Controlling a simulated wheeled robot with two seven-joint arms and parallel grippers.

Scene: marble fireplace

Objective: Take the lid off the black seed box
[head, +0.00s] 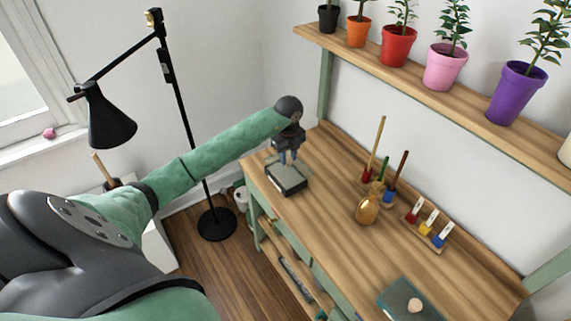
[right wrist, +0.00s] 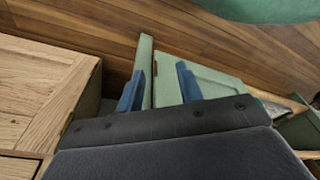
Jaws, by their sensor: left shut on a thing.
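The black seed box (head: 287,187) stands near the far left end of the wooden workbench. A flat grey-green lid (head: 291,174) shows at its top; I cannot tell whether it touches the rim or is slightly raised. My right gripper (right wrist: 160,88) shows only in the right wrist view. Its two blue fingers are apart and empty, with green panels beyond them.
Potted plants line the shelf above. A black floor lamp (head: 110,118) stands left.

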